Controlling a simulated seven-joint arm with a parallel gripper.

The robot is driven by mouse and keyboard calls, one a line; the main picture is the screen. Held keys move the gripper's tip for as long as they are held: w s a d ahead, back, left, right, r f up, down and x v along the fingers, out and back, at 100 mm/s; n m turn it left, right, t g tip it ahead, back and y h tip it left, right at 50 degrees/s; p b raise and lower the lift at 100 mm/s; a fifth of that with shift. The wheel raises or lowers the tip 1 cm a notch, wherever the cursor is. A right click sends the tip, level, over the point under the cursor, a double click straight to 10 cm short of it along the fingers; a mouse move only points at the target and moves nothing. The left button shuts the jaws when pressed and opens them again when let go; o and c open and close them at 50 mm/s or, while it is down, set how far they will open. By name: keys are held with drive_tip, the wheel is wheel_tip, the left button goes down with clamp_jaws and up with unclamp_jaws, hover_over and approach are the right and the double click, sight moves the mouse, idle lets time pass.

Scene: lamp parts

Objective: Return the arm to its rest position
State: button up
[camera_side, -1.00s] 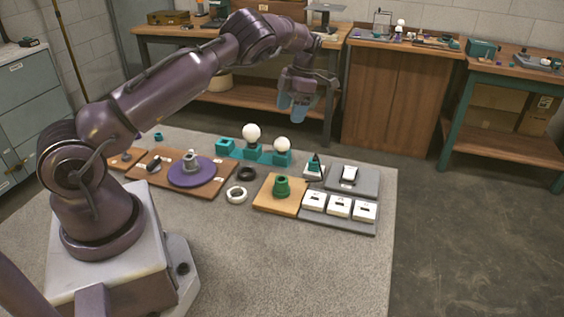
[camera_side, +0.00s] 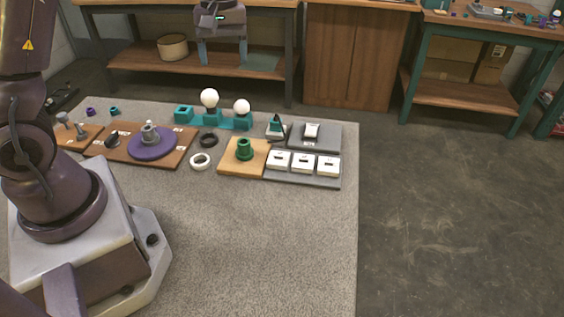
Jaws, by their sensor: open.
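My gripper (camera_side: 222,52) shows at the top of the view, in front of the back workbench. Its two teal fingers point down, spread wide apart, with nothing between them. It is well above the grey table and apart from the lamp parts. My arm rises upright at the left edge, and its upper links are cut off by the top of the frame. On the table are a purple disc base (camera_side: 152,146) with a grey stem, a green socket piece (camera_side: 244,150) on a wooden board, and two white bulbs (camera_side: 209,98) in a teal holder (camera_side: 232,122).
White blocks (camera_side: 303,162) sit on a grey tray (camera_side: 320,183) at the right. A white ring (camera_side: 200,161) and a black ring (camera_side: 209,140) lie mid-table. A teal block (camera_side: 184,114) stands near the bulbs. The front of the table (camera_side: 250,240) is clear.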

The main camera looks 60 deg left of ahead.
drive_tip(key=s+d+r+m+t, duration=0.3)
drive_tip(key=s+d+r+m, duration=0.2)
drive_tip(key=s+d+m, duration=0.1)
drive_tip(key=s+d+r+m+t, duration=0.3)
drive_tip(key=s+d+r+m, duration=0.2)
drive_tip(key=s, duration=0.5)
drive_tip(key=d+m, duration=0.2)
drive_tip(key=d, duration=0.1)
drive_tip(key=shift+d+r+y, duration=0.25)
drive_tip(key=shift+d+y, duration=0.05)
drive_tip(key=shift+d, duration=0.05)
